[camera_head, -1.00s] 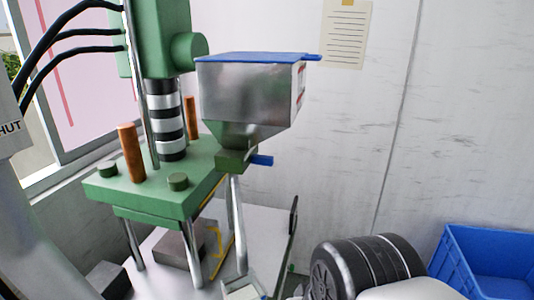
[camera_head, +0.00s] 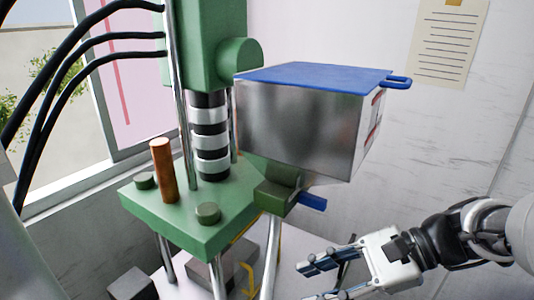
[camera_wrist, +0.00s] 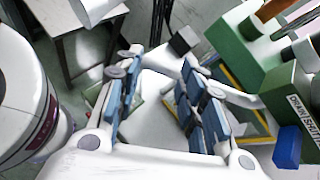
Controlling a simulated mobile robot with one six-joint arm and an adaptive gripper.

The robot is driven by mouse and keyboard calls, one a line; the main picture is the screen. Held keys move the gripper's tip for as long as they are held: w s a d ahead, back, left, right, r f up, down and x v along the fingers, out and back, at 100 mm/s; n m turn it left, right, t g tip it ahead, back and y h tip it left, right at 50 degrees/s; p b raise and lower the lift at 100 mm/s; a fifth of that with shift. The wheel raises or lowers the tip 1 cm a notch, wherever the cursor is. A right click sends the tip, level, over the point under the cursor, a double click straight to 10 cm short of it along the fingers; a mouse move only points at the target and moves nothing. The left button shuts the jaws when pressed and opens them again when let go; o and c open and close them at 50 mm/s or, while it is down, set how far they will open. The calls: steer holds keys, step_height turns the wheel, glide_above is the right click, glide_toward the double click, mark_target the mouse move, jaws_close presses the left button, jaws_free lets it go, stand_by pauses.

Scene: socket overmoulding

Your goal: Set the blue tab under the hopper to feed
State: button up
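The blue tab (camera_head: 313,202) sticks out to the right from the green block (camera_head: 277,190) under the hopper (camera_head: 300,125). The hopper is a grey metal box with a blue lid. In the wrist view the tab (camera_wrist: 288,147) is at the lower right, beside a green block with white lettering, partly readable as "SHUT". My gripper (camera_head: 308,283) is below the tab in the head view, fingers pointing left. It is open and empty, apart from the tab. In the wrist view its blue-padded fingers (camera_wrist: 157,90) are spread, with the tab outside them to the right.
The green press plate (camera_head: 190,220) with an orange post (camera_head: 162,170) and metal legs stands left of the tab. The hopper body overhangs the space above the tab. Black hoses (camera_head: 80,55) run at upper left. A paper notice (camera_head: 448,40) hangs on the wall.

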steer(key=w+d+r+m+t+y, duration=0.1)
steer(key=w+d+m+t+y, duration=0.1)
steer(key=w+d+m+t, duration=0.25)
steer(key=m+t+y, duration=0.1)
steer(key=m+t, duration=0.4)
glide_toward(326, 202)
steer(key=b+x, duration=0.3)
steer(key=x, duration=0.9)
steer(key=shift+w+a+f, duration=0.1)
steer(key=shift+w+f, duration=0.05)
steer(key=shift+f, duration=0.05)
steer(key=shift+c, duration=0.3)
jaws_close()
